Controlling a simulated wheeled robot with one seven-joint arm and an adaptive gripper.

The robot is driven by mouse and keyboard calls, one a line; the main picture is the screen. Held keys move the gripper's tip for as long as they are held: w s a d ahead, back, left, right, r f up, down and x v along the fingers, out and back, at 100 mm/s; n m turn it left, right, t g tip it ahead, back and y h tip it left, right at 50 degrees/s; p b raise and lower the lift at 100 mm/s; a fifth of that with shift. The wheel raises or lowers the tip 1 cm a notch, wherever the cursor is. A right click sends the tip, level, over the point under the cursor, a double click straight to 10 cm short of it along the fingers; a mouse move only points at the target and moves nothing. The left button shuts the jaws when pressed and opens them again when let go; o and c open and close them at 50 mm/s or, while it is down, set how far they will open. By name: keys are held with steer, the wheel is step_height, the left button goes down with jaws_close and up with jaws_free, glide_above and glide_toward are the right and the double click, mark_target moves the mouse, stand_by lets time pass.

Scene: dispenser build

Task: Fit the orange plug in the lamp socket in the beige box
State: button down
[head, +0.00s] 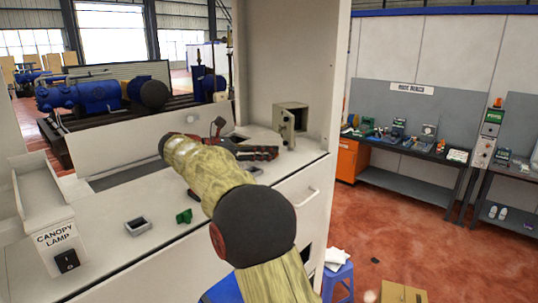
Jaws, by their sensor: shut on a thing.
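The beige box (290,123) stands open-fronted on the white counter, near the right-hand panel. Its inside is dark and small here, and I cannot make out the lamp socket. My sleeved arm reaches over the counter from the lower right. My gripper (262,153) looks like the dark shape left of and in front of the box, apart from it, partly behind my arm. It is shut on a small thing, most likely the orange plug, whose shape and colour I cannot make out. I see no loose orange plug on the counter.
A small grey-and-black part (137,226) and a green part (184,216) lie on the counter at front. A tray labelled CANOPY LAMP (55,240) with a black switch stands at left. The white panel (300,60) rises behind the box. A blue stool (338,275) stands on the floor.

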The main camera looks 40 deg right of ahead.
steer(key=shift+w+d+f, duration=0.15)
steer(key=shift+w+f, duration=0.1)
steer(key=shift+f, duration=0.45)
steer(key=shift+w+d+r, duration=0.1)
steer(key=shift+w+r, duration=0.15)
steer(key=shift+w, duration=0.05)
steer(key=shift+d+r, duration=0.3)
steer(key=shift+r, duration=0.9)
steer(key=shift+s+a+r, duration=0.1)
steer(key=shift+a+r, duration=0.15)
steer(key=shift+r, duration=0.05)
steer(key=shift+w+a+r, duration=0.3)
steer(key=shift+a+r, duration=0.7)
steer(key=shift+r, duration=0.05)
steer(key=shift+w+a+r, duration=0.25)
steer(key=shift+a+r, duration=0.75)
steer(key=shift+r, duration=0.05)
